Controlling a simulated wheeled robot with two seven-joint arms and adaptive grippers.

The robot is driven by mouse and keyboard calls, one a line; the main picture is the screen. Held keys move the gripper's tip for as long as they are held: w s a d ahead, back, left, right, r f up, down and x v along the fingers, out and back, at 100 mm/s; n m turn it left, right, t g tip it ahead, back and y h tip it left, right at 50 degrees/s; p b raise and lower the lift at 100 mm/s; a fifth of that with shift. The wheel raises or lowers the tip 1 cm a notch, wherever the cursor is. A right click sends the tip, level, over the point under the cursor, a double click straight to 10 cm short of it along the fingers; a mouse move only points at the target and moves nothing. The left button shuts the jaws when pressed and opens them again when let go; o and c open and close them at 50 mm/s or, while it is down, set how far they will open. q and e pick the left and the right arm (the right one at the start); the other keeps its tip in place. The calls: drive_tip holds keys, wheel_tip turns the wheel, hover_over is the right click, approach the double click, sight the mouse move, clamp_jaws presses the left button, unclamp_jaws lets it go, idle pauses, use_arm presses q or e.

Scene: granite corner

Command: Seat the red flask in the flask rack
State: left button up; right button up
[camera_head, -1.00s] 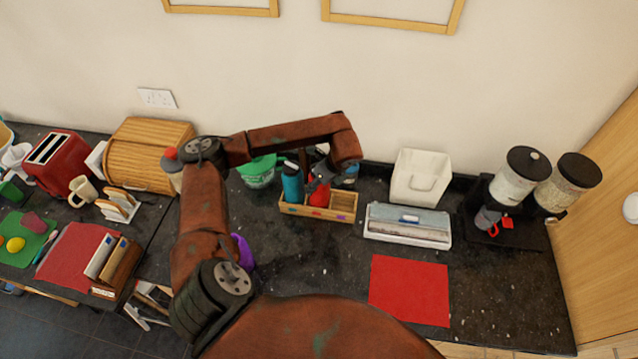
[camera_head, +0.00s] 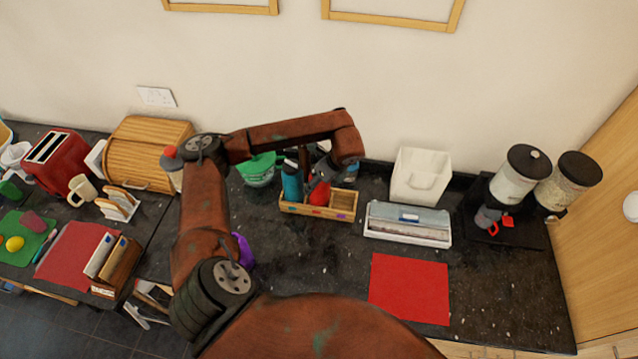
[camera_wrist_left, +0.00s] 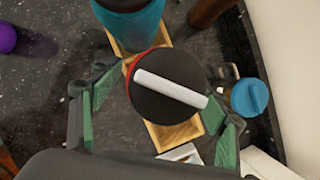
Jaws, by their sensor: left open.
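The red flask (camera_head: 319,194) stands in the wooden flask rack (camera_head: 318,211), in the middle part, right of a teal flask (camera_head: 292,182). In the left wrist view the flask's dark lid with its white bar (camera_wrist_left: 170,88) faces the camera, and a thin red edge shows. My left gripper (camera_head: 321,181) is directly over the red flask. Its green-padded fingers (camera_wrist_left: 158,125) are open, one on each side of the lid, with gaps visible. The flask's base is hidden behind the rack's front wall. The rack's right compartment (camera_head: 343,201) looks empty. My right gripper is not in view.
A teal-capped bottle (camera_wrist_left: 250,97) and a brown cylinder (camera_wrist_left: 208,10) stand behind the rack. A green bowl (camera_head: 258,170) is to its left, a purple object (camera_head: 243,250) nearer. A grey-lidded box (camera_head: 408,222) is right. The red mat (camera_head: 409,289) is clear.

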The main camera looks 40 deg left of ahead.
use_arm(q)
drive_tip(key=b+v, duration=0.1)
drive_tip(key=v, duration=0.9)
drive_tip(key=shift+r, duration=0.15)
drive_tip(key=shift+d, duration=0.15)
